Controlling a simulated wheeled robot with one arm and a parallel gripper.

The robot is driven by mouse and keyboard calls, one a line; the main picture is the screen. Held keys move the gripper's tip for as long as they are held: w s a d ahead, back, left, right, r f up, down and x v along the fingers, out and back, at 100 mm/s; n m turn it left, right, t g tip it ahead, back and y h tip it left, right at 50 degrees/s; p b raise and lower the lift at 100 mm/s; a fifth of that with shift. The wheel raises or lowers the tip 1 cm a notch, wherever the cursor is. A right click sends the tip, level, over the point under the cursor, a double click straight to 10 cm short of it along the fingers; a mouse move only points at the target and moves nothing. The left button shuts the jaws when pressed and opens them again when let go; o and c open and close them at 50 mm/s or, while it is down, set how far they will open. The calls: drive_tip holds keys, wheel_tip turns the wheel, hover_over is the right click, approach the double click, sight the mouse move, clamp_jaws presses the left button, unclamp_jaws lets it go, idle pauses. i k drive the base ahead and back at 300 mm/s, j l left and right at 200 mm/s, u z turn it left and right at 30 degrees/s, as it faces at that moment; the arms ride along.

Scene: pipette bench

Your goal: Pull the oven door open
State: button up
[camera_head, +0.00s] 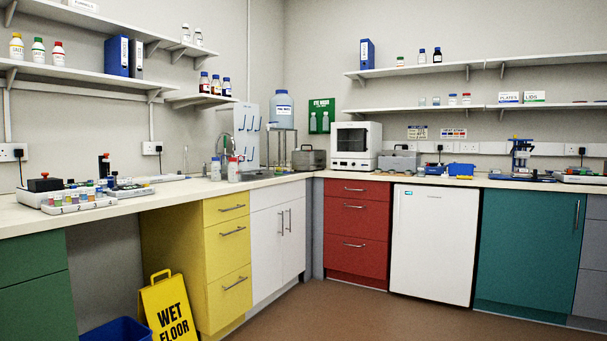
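A white benchtop oven (338,159) stands on the counter near the back corner, above the red drawer unit. Its front door (352,139) has a dark window and looks shut. The handle is too small to make out clearly. My gripper is not in view, and no part of my arm shows.
A yellow wet floor sign (168,308) and a blue bin (117,330) stand on the floor at lower left. A grey box (308,159) sits left of the oven, another (399,162) to its right. A white undercounter unit (432,244) stands below. The brown floor (350,318) ahead is clear.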

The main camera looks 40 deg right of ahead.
sight(366, 154)
drive_tip(key=i+l+z, duration=0.15)
drive_tip(key=l+z, duration=0.25)
drive_tip(key=i+l+z, duration=0.25)
drive_tip(key=z, duration=0.2)
drive_tip(key=i+l+z, duration=0.2)
drive_tip(key=z, duration=0.2)
drive_tip(key=i+l+z, duration=0.1)
drive_tip(key=i+z, duration=0.2)
drive_tip(key=z, duration=0.15)
drive_tip(key=i+z, duration=0.25)
drive_tip(key=i, duration=1.4)
